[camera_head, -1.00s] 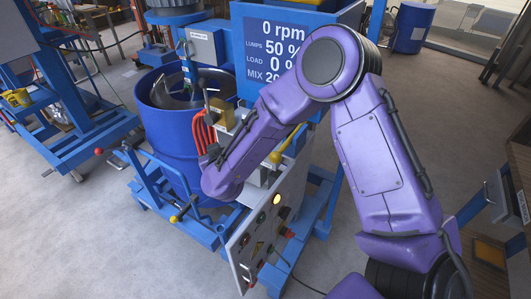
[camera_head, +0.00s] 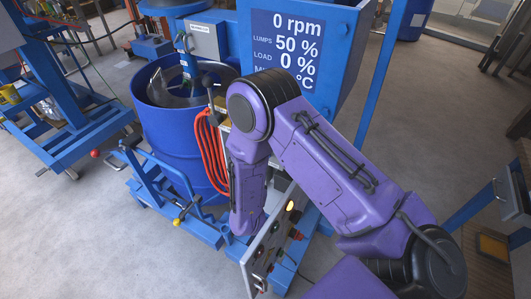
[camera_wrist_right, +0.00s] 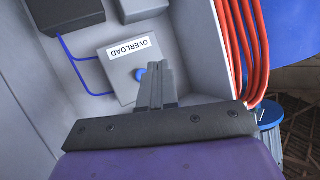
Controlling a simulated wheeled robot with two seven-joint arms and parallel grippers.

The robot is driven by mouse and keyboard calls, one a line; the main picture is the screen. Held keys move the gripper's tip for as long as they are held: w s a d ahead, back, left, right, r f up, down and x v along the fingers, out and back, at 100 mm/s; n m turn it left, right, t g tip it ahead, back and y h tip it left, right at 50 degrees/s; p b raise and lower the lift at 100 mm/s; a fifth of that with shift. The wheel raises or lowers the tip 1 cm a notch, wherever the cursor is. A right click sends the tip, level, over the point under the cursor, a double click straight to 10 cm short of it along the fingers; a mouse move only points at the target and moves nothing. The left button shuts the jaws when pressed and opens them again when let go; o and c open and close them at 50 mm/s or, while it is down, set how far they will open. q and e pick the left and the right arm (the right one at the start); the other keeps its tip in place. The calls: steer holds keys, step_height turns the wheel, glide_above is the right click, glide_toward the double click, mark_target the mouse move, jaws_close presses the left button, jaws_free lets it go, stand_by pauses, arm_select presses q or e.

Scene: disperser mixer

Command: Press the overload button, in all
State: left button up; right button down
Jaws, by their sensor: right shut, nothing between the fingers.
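In the right wrist view a grey box (camera_wrist_right: 115,67) carries a white label (camera_wrist_right: 130,48) reading OVERLOAD. A small round blue overload button (camera_wrist_right: 140,74) sits on the box, partly covered by my fingers. My right gripper (camera_wrist_right: 154,68) is shut and empty, with its tips over the right side of the button. I cannot tell whether they touch it. In the head view my purple right arm hides the box and the right gripper. My left gripper is not in view.
Orange hoses (camera_wrist_right: 245,45) hang just right of the gripper, and blue wires (camera_wrist_right: 82,60) enter the box from the left. The head view shows a blue drum (camera_head: 180,125), a display reading 0 rpm (camera_head: 288,45), and a control panel (camera_head: 270,245) beside my arm.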

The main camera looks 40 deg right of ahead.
steer(key=w+d, duration=0.3)
steer(key=d, duration=0.3)
steer(key=shift+d+b, duration=0.2)
steer(key=shift+b, duration=0.15)
steer(key=shift+d, duration=0.1)
stand_by(1.6)
steer(key=shift+w+d, duration=0.25)
steer(key=shift+d, duration=0.05)
steer(key=shift+w+d, duration=0.2)
steer(key=shift+d, duration=0.25)
stand_by(0.6)
stand_by(0.3)
steer(key=shift+s+a, duration=0.35)
steer(key=shift+a, duration=0.5)
steer(key=a, duration=0.1)
steer(key=s+a, duration=0.1)
steer(key=a, duration=0.1)
steer(key=s+a+p, duration=0.1)
steer(key=shift+a, duration=0.3)
